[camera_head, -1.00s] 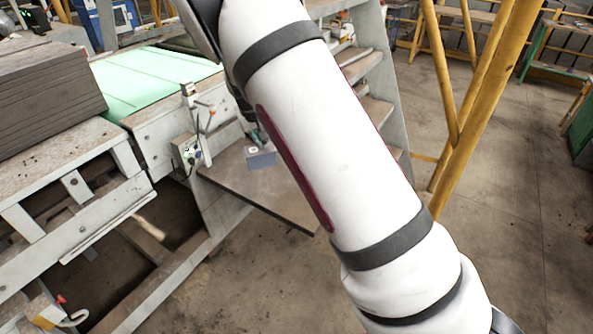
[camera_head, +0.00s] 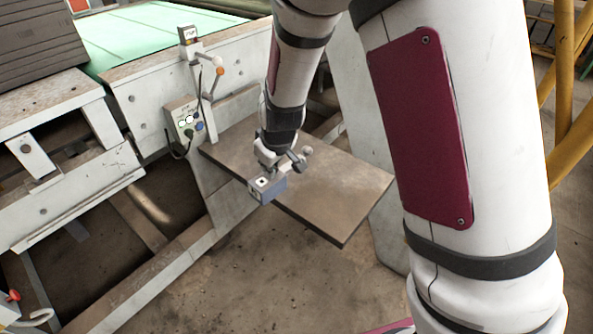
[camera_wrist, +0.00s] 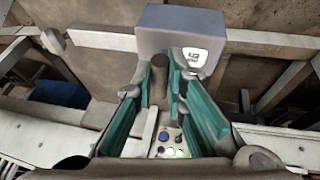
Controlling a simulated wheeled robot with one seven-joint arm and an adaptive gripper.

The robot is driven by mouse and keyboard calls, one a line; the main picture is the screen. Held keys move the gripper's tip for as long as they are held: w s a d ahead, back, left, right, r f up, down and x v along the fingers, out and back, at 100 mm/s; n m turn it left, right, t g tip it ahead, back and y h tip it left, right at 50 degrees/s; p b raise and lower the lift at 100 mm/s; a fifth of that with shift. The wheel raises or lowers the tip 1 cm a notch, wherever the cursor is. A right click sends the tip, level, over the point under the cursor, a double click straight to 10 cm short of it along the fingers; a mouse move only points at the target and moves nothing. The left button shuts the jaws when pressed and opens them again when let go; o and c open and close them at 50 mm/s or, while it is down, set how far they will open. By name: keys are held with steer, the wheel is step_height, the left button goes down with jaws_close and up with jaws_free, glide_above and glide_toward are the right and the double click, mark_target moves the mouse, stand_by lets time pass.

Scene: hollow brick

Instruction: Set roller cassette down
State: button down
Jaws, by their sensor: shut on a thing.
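The roller cassette (camera_head: 270,189) is a small blue-grey box with a white label. In the head view it hangs at the end of my gripper (camera_head: 274,166), in front of the left front edge of a brown metal shelf plate (camera_head: 335,195). I cannot tell whether it touches the plate. In the wrist view the cassette (camera_wrist: 183,27) is at top centre, its short dark cylindrical part between the teal fingers. My gripper (camera_wrist: 163,82) is shut on the cassette. The fingers' contact is partly hidden.
A control box (camera_head: 185,121) with buttons and a lever post stand left of the plate. The machine frame (camera_head: 75,195) fills the left, with a green bed (camera_head: 150,32) behind. Yellow posts (camera_head: 568,85) stand at right. The plate's right part is clear.

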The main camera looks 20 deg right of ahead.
mark_target(305, 147)
steer(key=f, duration=0.1)
steer(key=b, duration=0.1)
steer(key=a+f+n, duration=0.1)
steer(key=shift+s+f+b, duration=0.3)
steer(key=shift+s+b, duration=0.05)
steer(key=shift+b, duration=0.05)
steer(key=w+d, duration=0.3)
steer(key=d, duration=0.1)
steer(key=w+d+f, duration=0.1)
steer(key=w+d, duration=0.2)
steer(key=d, duration=0.1)
steer(key=w+d+b, duration=0.1)
steer(key=w+d, duration=0.2)
steer(key=d, duration=0.1)
steer(key=shift+w+d+f, duration=0.15)
steer(key=shift+w+f, duration=0.1)
steer(key=shift+w, duration=0.1)
steer(key=shift+f, duration=1.7)
steer(key=shift+f, duration=0.15)
steer(key=c, duration=1.7)
jaws_free()
steer(key=shift+o, duration=0.3)
steer(key=p+v, duration=0.1)
steer(key=v, duration=1.1)
steer(key=shift+d, duration=0.2)
